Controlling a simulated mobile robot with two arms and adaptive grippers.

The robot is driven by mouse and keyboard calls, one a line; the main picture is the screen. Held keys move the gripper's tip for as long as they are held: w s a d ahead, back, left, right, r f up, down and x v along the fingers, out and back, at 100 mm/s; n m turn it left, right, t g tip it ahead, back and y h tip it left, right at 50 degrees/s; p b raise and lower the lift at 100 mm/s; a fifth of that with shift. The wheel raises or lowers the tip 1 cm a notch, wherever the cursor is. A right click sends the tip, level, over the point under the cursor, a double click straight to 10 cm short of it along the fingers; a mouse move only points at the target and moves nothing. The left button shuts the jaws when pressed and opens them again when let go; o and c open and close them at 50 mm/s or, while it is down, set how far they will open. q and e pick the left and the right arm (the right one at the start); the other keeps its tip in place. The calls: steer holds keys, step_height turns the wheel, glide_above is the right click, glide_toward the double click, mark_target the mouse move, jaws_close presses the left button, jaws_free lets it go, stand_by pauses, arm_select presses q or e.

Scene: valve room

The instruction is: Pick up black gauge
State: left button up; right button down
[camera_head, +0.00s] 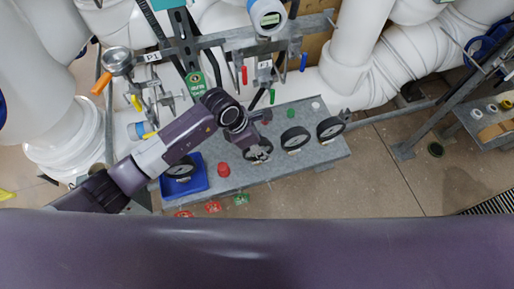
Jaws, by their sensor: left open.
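Several round gauges with black rims are on the grey table. One gauge (259,153) lies right under my left gripper (257,132), which is open; I cannot tell whether the fingers touch it. A second gauge (295,139) is to its right, and a third (330,129) is near the table's right end. Another dark gauge (181,168) sits in the blue tray (199,184) at the table's left end, partly behind my left arm. My right gripper is not in view.
The grey table (312,157) also holds a red cap (223,170). Red and green valve handles (213,207) show below its front edge.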

arm_select(q)
steer(key=shift+x, duration=0.85)
steer(key=shift+w, duration=0.1)
steer(key=c, duration=1.1)
steer(key=shift+r, duration=0.15)
step_height(320, 180, up, 20)
steer(key=b, duration=0.4)
steer(key=o, duration=0.3)
steer(key=c, duration=0.3)
